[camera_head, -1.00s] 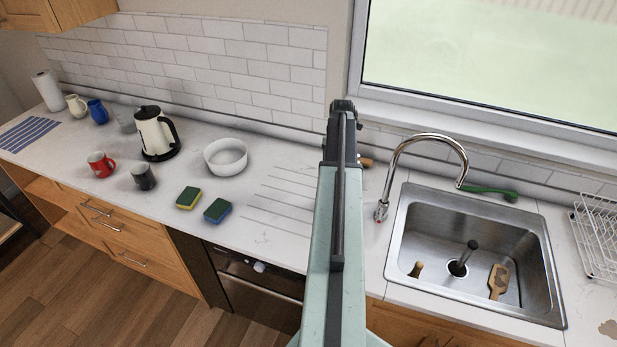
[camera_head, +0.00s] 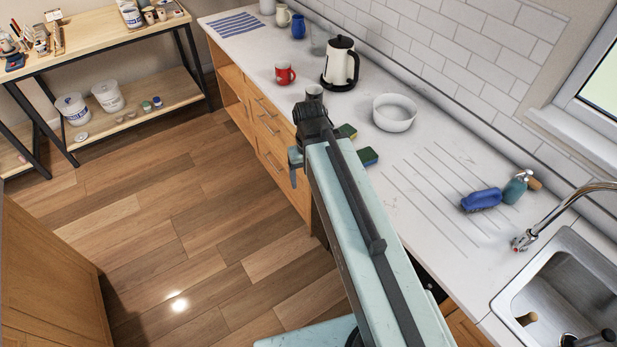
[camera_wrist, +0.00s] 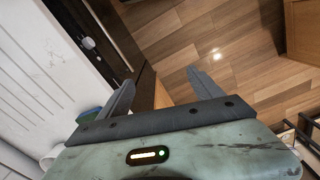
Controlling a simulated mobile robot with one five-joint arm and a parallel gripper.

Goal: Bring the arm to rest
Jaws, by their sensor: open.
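My gripper shows in the wrist view (camera_wrist: 162,92) with its two dark fingers spread apart and nothing between them. Beyond the fingers are the wooden floor and the dark front of the oven (camera_wrist: 120,40). In the head view my pale green arm (camera_head: 350,200) reaches up from the bottom, over the edge of the counter. Its end covers part of the dark mug and of the sponges.
The sink (camera_head: 565,290) is at lower right. A shelf unit (camera_head: 130,115) stands at upper left. The floor (camera_head: 190,230) between is clear.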

